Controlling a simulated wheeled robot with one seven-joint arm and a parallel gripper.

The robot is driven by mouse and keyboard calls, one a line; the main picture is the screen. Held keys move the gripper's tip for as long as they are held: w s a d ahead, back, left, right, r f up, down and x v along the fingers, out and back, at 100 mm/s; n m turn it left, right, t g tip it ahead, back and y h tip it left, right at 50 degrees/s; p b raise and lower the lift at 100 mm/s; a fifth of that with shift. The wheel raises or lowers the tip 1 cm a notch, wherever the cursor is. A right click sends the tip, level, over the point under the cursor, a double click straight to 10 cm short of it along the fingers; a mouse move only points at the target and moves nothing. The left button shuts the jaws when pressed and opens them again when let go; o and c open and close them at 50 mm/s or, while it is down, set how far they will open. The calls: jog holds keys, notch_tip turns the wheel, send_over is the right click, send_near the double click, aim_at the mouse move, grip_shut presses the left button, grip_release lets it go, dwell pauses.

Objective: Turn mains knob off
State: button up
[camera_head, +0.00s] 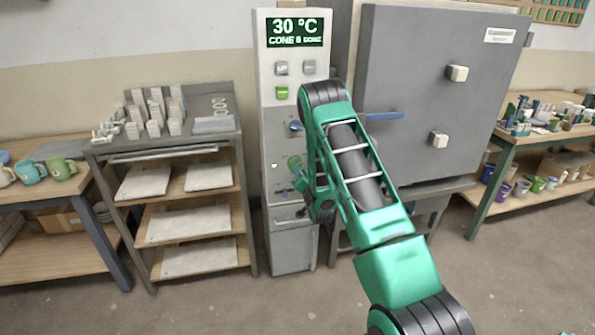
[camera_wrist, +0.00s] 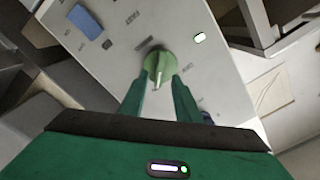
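A green knob (camera_wrist: 159,63) with a pointer sits on the light grey control panel (camera_wrist: 125,20). In the head view the knob (camera_head: 295,162) shows in the middle of the kiln's control column, partly beside my arm. My gripper (camera_wrist: 163,80) faces the panel with its two green fingers apart, one on each side of the knob's pointer end. I cannot tell whether the fingertips touch the knob. The panel labels are too small to read, so I cannot confirm which knob is the mains.
A blue control (camera_wrist: 83,20) and a small lit indicator (camera_wrist: 200,38) are near the knob. A blue lever (camera_head: 295,126) is above it. The display (camera_head: 294,32) reads 30 °C. The grey kiln door (camera_head: 425,80) stands right, a shelf rack (camera_head: 240,200) left. The floor is clear in front.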

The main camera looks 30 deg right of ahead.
jog(key=shift+x, duration=1.7)
grip_shut()
jog(key=shift+w+a+n, duration=0.1)
jog(key=shift+a+n, duration=0.1)
jog(key=shift+n, duration=2.75)
jog(key=shift+a+n, duration=0.2)
jog(key=shift+n, duration=2.8)
jog(key=shift+w+a+n, duration=0.1)
jog(key=shift+a+n, duration=0.1)
jog(key=shift+n, duration=2.75)
